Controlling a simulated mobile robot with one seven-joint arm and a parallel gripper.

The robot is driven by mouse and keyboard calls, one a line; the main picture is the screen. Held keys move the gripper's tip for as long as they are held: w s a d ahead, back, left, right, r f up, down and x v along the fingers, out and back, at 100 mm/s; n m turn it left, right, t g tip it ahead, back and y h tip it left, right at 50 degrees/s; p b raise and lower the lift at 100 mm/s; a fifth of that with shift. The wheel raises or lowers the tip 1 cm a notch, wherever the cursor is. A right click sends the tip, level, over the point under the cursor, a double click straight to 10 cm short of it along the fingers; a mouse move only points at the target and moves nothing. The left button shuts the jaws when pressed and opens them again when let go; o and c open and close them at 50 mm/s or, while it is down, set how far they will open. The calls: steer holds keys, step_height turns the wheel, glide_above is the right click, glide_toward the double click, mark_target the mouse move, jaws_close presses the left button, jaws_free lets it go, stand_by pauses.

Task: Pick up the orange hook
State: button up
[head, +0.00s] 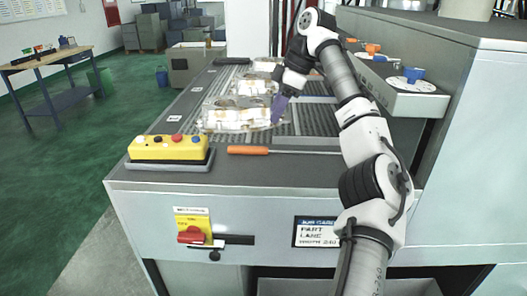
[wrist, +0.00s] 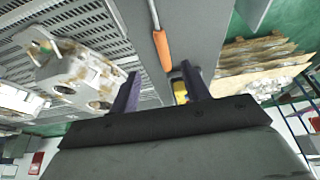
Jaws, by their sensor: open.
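The orange hook has an orange handle (head: 248,150) and a thin metal rod running right from it. It lies flat across the front of the conveyor top, behind the front edge. My gripper (head: 280,108) is above the conveyor, farther back than the hook and beside the nearest casting, with its purple fingers pointing down. In the wrist view the orange handle (wrist: 162,50) shows beyond the open fingers (wrist: 162,88), with its rod running up out of the picture. The gripper is empty and apart from the hook.
Rough aluminium castings (head: 236,115) stand on the grating left of my gripper. A yellow button box (head: 168,149) sits at the front left corner. A side shelf (head: 395,95) at right holds orange and blue cups. Bare top surrounds the handle.

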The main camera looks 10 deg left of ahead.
mark_target(237, 150)
steer(key=x, duration=0.5)
steer(key=shift+a+f, duration=0.15)
steer(key=shift+f, duration=0.15)
steer(key=shift+p+x, duration=0.9)
steer(key=shift+x, duration=1.9)
steer(key=shift+s, duration=0.1)
jaws_close()
